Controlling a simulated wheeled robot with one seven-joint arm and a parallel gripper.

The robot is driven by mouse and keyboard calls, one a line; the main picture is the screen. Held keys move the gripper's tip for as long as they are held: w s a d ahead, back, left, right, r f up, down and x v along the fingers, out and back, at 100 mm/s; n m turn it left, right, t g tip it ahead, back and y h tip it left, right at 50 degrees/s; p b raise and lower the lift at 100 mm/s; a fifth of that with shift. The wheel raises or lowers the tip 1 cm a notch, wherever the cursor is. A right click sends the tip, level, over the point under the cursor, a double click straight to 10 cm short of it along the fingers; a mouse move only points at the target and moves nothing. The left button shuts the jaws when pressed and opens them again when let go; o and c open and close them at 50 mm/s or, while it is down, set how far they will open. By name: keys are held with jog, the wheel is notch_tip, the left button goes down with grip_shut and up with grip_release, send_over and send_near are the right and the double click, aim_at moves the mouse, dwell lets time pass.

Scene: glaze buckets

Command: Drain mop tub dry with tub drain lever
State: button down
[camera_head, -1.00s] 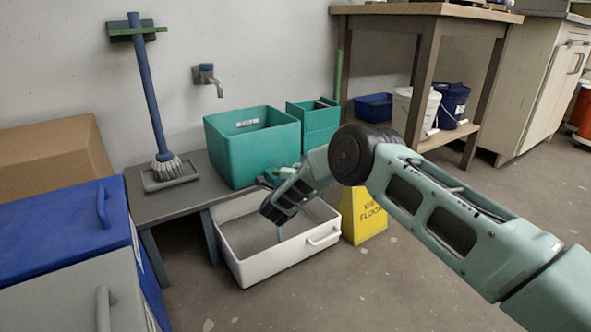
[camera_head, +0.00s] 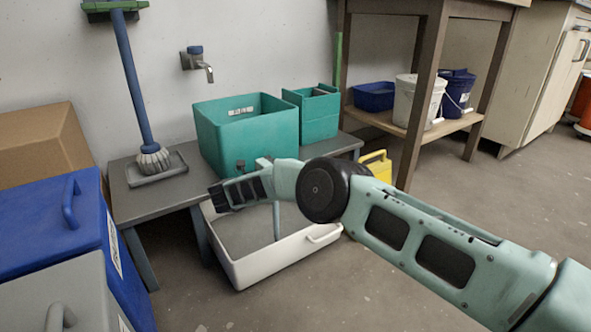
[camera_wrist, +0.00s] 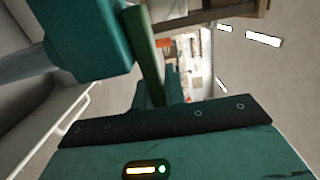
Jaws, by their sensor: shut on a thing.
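The teal mop tub (camera_head: 225,148) stands upright on a low grey bench. My gripper (camera_head: 243,190) is just in front of the tub's lower edge, above a white basin (camera_head: 262,272) on the floor. In the wrist view, my gripper (camera_wrist: 165,90) is shut on a green bar, apparently the tub drain lever (camera_wrist: 147,50), beside a teal block. A pale grey-blue streak (camera_head: 276,222) runs down into the basin, apparently water draining. The tub's inside level and the lever in the head view are hidden.
A smaller teal bin (camera_head: 319,118) stands right of the tub. A yellow floor sign (camera_head: 377,167) is partly behind my arm. Buckets sit on a wooden shelf (camera_head: 450,131) at right.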

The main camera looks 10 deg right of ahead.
dwell(0.4)
jog(key=c, duration=1.4)
grip_release()
jog(key=shift+c, duration=0.2)
jog(key=v, duration=1.2)
